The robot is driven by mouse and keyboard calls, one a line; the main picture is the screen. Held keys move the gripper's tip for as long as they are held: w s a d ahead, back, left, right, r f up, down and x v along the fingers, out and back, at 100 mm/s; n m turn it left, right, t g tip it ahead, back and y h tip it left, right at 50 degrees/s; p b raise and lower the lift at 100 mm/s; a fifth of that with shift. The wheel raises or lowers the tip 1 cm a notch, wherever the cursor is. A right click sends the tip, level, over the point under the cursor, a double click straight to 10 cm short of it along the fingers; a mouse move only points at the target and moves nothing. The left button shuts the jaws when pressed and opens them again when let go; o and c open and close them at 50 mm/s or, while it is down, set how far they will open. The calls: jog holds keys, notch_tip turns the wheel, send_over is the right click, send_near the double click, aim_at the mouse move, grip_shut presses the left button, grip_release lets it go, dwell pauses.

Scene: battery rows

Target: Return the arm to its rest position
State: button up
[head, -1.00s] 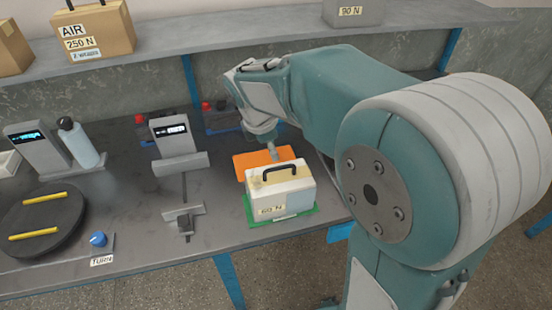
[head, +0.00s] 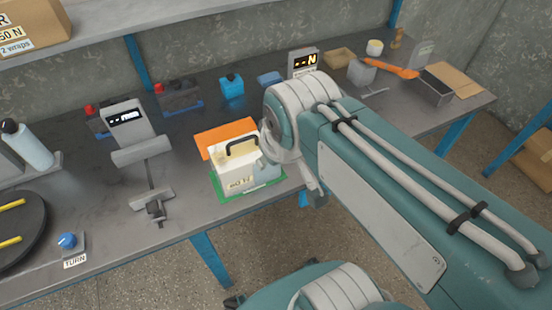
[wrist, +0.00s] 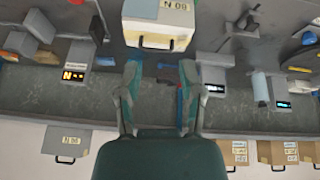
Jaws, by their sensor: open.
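My gripper (wrist: 160,68) shows in the wrist view with its two fingers spread and nothing between them. That view is upside down, and a white box marked 60 N (wrist: 157,30) appears beyond the fingertips, apart from them. In the head view, the white box (head: 232,174) with a dark handle stands upright on a green mat (head: 222,194) near the bench's front edge. My arm reaches in from the lower right, its wrist end just right of the box, overlapping its edge in the picture. The fingers are mostly hidden there.
An orange board (head: 225,137) lies behind the box. A display stand (head: 130,125) is to the left, and a second display (head: 303,62) stands behind my arm. An orange-handled tool (head: 390,67) and an open dark bin (head: 436,89) are at the right. A shelf overhangs the back.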

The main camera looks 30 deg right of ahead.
jog(key=shift+s+f+m, duration=0.25)
jog(key=shift+s+m, duration=0.7)
jog(key=shift+m, duration=0.05)
dwell(0.6)
